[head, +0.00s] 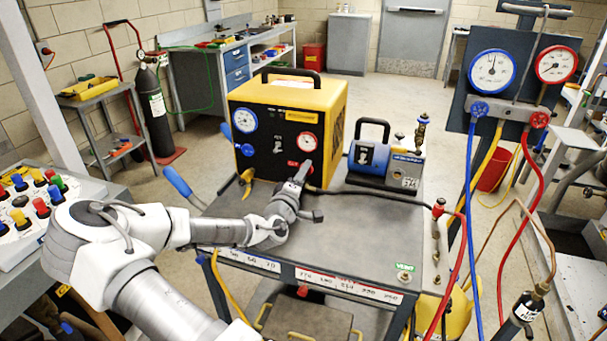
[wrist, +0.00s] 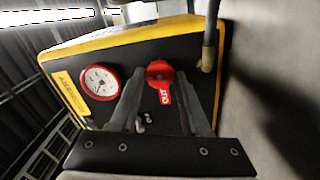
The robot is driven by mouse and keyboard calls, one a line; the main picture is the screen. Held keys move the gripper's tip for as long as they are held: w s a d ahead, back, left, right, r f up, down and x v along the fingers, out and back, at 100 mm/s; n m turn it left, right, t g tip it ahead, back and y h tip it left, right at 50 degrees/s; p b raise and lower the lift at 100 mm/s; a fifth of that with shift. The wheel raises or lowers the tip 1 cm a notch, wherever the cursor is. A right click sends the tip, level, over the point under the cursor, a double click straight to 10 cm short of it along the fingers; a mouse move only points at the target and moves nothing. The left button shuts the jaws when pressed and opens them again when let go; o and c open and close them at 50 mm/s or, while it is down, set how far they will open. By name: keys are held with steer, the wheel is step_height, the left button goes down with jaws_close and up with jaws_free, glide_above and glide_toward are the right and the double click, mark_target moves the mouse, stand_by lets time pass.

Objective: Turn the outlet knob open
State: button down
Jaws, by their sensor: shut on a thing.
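The yellow and black machine (head: 260,117) stands on the grey cart top, with its black front panel facing my arm. The outlet knob is red, with a tab marked OUT, and shows in the wrist view (wrist: 160,73); its tab points down toward my gripper there. My gripper (wrist: 159,78) has one finger on each side of the knob and is shut on it. In the head view my gripper (head: 301,172) reaches the lower right of the panel and partly covers the knob. A red-rimmed gauge (wrist: 101,82) sits left of the knob in the wrist view.
A blue vacuum pump (head: 385,162) stands right of the machine. A black hose (head: 365,192) runs across the cart top (head: 345,240). A gauge manifold (head: 510,105) with blue, yellow and red hoses stands at the right. A blue-rimmed gauge (head: 245,120) sits on the panel's left.

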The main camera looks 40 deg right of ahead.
stand_by(0.4)
steer(key=shift+c, duration=1.9)
jaws_free()
steer(key=shift+a, duration=0.1)
steer(key=p+v, duration=0.1)
steer(key=v, duration=1.6)
steer(key=shift+s, duration=0.15)
steer(key=shift+a, duration=0.2)
